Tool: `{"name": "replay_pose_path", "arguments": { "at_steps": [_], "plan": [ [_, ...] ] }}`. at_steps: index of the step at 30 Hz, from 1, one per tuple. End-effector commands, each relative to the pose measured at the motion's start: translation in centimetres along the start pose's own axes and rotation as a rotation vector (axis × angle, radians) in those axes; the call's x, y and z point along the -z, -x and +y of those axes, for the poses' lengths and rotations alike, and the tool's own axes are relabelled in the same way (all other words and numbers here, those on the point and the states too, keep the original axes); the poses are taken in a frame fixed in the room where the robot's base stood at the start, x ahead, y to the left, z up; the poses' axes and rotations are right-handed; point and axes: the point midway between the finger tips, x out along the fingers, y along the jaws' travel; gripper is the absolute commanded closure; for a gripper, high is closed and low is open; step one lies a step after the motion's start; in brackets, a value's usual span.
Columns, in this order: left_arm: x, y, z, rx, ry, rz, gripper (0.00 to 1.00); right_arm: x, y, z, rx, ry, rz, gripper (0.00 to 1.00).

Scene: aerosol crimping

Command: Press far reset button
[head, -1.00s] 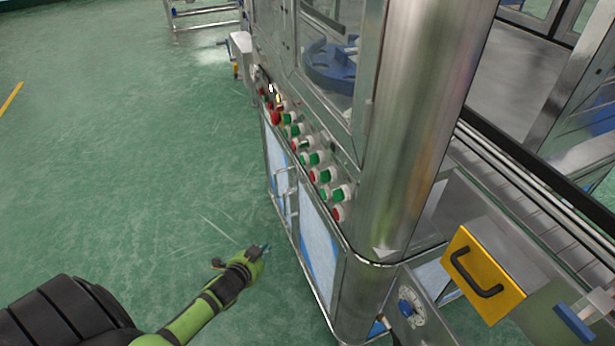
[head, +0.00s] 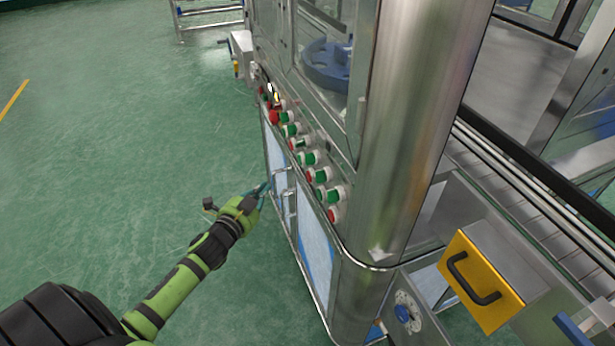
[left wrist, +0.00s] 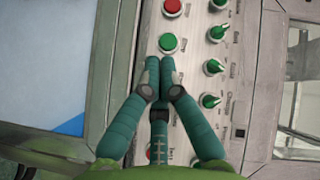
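A row of red and green round buttons and switches (head: 309,158) runs along the control panel on the side of the steel machine. At the far end of it, a red button (head: 274,117) shows beside other controls. I cannot read which button is marked reset. My left gripper (head: 263,187) is left of and below the row in the head view, apart from the panel. In the left wrist view its fingertips (left wrist: 160,68) are together and empty, just below a green button (left wrist: 168,43) in the picture. A red button (left wrist: 172,8) lies beyond that. My right gripper is not in view.
Green selector knobs (left wrist: 214,66) line the panel beside the buttons. Cabinet doors with metal handles (head: 284,200) are below the panel. A steel corner post (head: 405,130) and a yellow box with a black handle (head: 483,282) stand to the right. The green floor (head: 110,130) to the left is clear.

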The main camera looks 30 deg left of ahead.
Motion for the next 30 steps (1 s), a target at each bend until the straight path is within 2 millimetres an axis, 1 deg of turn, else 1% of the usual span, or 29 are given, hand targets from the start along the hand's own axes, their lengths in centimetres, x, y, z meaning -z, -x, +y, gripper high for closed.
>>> {"name": "replay_pose_path", "arguments": {
  "at_steps": [5,14,18,24,30],
  "plan": [
    [1.0,-1.1,0.5,0.002,0.001,0.002,1.0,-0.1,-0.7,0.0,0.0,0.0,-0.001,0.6],
    [3.8,-4.1,1.8,0.001,0.003,0.002,1.0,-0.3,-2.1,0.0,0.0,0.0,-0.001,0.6],
    [4.8,-5.1,2.1,0.001,0.003,0.001,1.0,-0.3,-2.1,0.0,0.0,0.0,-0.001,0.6],
    [5.6,-5.9,2.4,0.0,0.0,-0.001,1.0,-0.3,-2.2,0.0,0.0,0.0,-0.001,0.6],
    [5.7,-6.0,2.5,-0.001,0.0,-0.001,1.0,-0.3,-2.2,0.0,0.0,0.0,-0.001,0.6]
  ]
}}
